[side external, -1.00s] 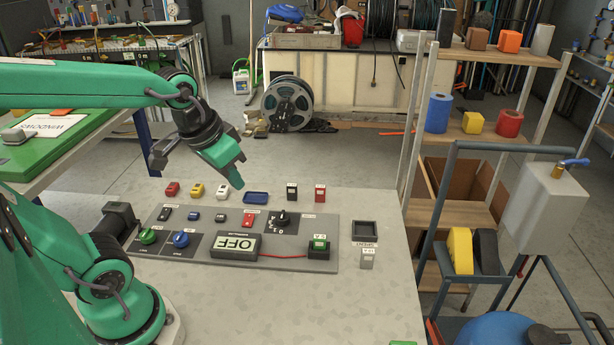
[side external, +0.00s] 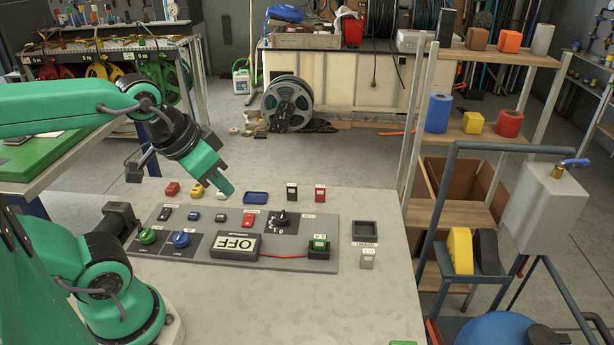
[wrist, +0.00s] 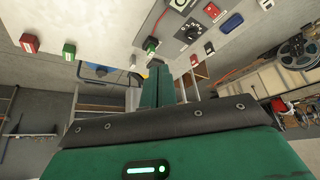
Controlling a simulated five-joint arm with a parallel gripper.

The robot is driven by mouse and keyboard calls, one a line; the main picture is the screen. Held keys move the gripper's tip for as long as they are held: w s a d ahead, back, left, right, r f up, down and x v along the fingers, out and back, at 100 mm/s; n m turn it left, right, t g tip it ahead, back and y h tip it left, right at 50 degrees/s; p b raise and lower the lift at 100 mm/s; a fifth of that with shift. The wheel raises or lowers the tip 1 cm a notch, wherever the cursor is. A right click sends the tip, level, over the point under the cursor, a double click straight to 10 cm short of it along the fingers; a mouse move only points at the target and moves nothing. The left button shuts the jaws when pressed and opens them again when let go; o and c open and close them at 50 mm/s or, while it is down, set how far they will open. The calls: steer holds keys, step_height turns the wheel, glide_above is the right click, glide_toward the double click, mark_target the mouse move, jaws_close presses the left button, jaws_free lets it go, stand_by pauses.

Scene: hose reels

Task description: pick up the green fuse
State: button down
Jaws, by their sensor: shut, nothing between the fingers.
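A green fuse (side external: 319,243) sits upright in a black holder at the right end of the grey panel (side external: 290,262). A red cable runs to this holder, and the fuse also shows in the wrist view (wrist: 151,44) beyond my fingers. My gripper (side external: 229,191) is shut and empty, pointing down and to the right above the back of the panel, well to the left of the fuse. Its fingers (wrist: 159,72) lie together in the wrist view. Another green block (wrist: 69,50) stands beside a red block (wrist: 29,43); I cannot tell whether it is a fuse.
The panel carries an OFF display (side external: 234,247), a black rotary switch (side external: 282,220) and green and blue buttons. A dark square tray (side external: 365,231) and a grey block (side external: 367,258) are right of it. Several small blocks and a blue tray (side external: 256,198) stand behind.

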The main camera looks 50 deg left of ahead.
steer(key=c, duration=2.2)
jaws_free()
steer(key=c, duration=1.3)
jaws_free()
steer(key=shift+w, duration=0.1)
steer(key=m+g, duration=0.5)
steer(key=m, duration=0.4)
glide_above(317, 237)
steer(key=f, duration=1.2)
steer(key=shift+s+f, duration=0.15)
steer(key=shift+s, duration=0.05)
steer(key=shift+w+d+f+g, duration=0.1)
steer(key=shift+w+f+g, duration=0.1)
steer(key=shift+f+g, duration=0.15)
steer(key=shift+f, duration=1.3)
